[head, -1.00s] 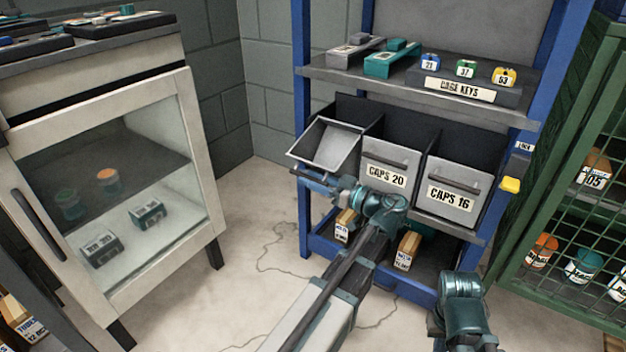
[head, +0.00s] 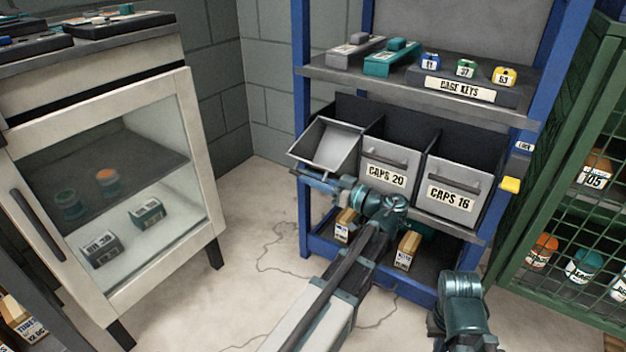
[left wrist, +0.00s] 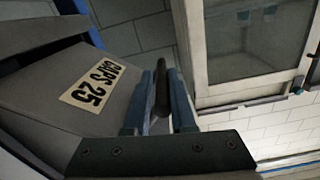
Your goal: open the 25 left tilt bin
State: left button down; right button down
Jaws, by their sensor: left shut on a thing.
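The left tilt bin (head: 331,146) is tipped forward on the blue rack, and its empty-looking grey inside shows in the head view. Its front, labelled CAPS 25 (left wrist: 90,85), shows in the left wrist view. My left gripper (left wrist: 161,95) is shut on the bin's dark bar handle (left wrist: 162,88), with a blue finger on each side. In the head view my left gripper (head: 318,178) is just below the bin's front edge, and the handle is hidden there. Part of my right arm shows at the bottom, but its gripper is out of view.
The CAPS 20 bin (head: 386,165) and the CAPS 16 bin (head: 455,190) stand shut to the right. A shelf (head: 320,72) with key blocks is above. A glass-door cabinet (head: 190,190) stands at left, a green mesh cage (head: 560,150) at right. Floor between is clear.

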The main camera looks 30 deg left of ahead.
pick_arm(q)
jog(key=shift+s, duration=0.3)
dwell(0.4)
jog(key=shift+w+r+p, duration=0.35)
jog(key=shift+r+p, duration=0.35)
jog(key=shift+f, duration=0.1)
jog(key=c, duration=0.8)
grip_release()
jog(key=shift+c, duration=0.2)
jog(key=shift+w+d, duration=0.1)
jog(key=shift+d, duration=0.2)
jog(key=s+d, duration=0.1)
jog(key=d, duration=1.2)
